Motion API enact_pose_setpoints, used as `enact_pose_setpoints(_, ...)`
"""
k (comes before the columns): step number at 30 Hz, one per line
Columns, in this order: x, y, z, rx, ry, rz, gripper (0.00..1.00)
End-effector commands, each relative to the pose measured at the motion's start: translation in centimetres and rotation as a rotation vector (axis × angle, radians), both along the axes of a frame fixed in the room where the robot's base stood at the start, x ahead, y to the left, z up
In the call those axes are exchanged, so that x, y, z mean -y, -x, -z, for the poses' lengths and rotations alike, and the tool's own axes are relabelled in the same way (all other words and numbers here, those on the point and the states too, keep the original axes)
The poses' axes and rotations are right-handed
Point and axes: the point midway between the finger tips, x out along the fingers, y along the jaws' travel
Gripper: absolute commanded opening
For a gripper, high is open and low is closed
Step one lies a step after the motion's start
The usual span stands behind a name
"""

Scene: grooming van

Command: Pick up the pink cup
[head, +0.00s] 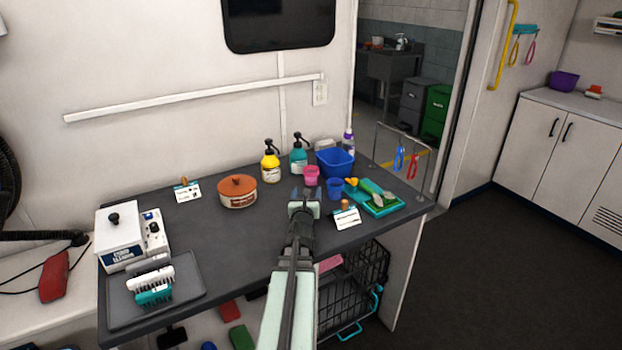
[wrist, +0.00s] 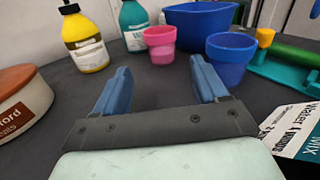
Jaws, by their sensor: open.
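The pink cup (head: 311,175) stands upright on the dark grey table (head: 235,240), toward the back. In the wrist view the pink cup (wrist: 160,45) is beyond the fingertips and between their directions, with nothing between the jaws. My gripper (head: 306,192) is in front of the cup in the head view. In the wrist view my gripper (wrist: 160,75) shows two blue fingers spread wide apart, open and empty. The cup is apart from both fingers.
A blue cup (wrist: 230,58) stands close right of the pink cup, with a blue tub (wrist: 200,25) behind. A teal bottle (wrist: 135,25) and yellow bottle (wrist: 84,42) stand left. A round canister (head: 238,190) and a label card (head: 346,218) are nearer.

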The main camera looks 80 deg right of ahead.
Motion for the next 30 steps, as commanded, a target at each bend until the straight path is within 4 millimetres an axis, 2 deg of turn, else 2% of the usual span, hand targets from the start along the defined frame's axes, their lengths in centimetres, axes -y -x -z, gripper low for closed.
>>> enact_pose_setpoints(5, 1.6, -0.3, 0.1, 0.004, -0.001, 0.000, 0.73)
enact_pose_setpoints(15, 7.2, -1.2, 0.1, 0.001, -0.001, 0.000, 0.73)
enact_pose_setpoints(25, 9.1, -1.5, -0.1, 0.001, -0.001, 0.000, 0.73)
enact_pose_setpoints(30, 11.1, -1.8, -0.5, 0.000, 0.000, 0.001, 0.73)
